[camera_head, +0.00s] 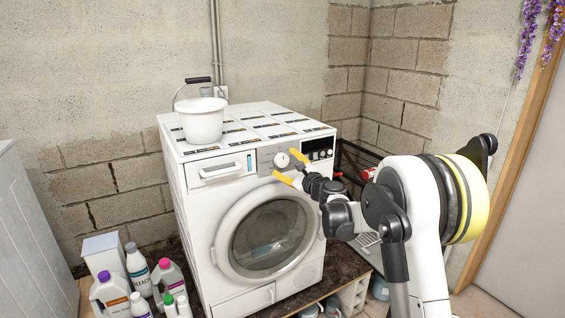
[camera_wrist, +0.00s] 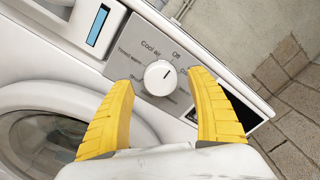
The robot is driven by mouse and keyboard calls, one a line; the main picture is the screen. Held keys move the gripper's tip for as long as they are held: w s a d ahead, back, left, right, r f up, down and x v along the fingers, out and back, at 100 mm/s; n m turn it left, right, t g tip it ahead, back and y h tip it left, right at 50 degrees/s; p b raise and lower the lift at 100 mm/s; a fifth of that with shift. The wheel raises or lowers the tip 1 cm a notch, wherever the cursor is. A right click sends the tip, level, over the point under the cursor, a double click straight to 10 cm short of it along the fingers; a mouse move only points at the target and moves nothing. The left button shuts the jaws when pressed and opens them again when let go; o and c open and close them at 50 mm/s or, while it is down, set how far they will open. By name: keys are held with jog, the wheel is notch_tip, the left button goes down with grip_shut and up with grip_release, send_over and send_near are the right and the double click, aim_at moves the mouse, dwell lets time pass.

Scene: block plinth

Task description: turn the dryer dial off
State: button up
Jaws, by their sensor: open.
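The white round dryer dial (camera_head: 281,160) is on the grey panel at the front top of the white dryer (camera_head: 200,215). In the wrist view the dial (camera_wrist: 160,78) has a short dark mark pointing up and right, toward the side of the printed "Off" label (camera_wrist: 178,55). I cannot tell its exact setting. "Cool air" is printed left of "Off". My gripper (camera_head: 285,163) is open in front of the dial. In the wrist view its yellow fingers (camera_wrist: 163,80) lie on either side of the dial, with visible gaps; nothing is held.
A white bucket (camera_head: 202,122) stands on the dryer top. The drawer (camera_head: 220,170) is left of the panel, a dark display (camera_head: 320,148) right. Detergent bottles (camera_head: 140,270) stand at lower left. A block wall is close behind; a dark wire basket (camera_head: 355,165) is on the right.

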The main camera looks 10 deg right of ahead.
jog(key=v, duration=0.9)
jog(key=shift+s, duration=0.35)
jog(key=shift+r, duration=0.1)
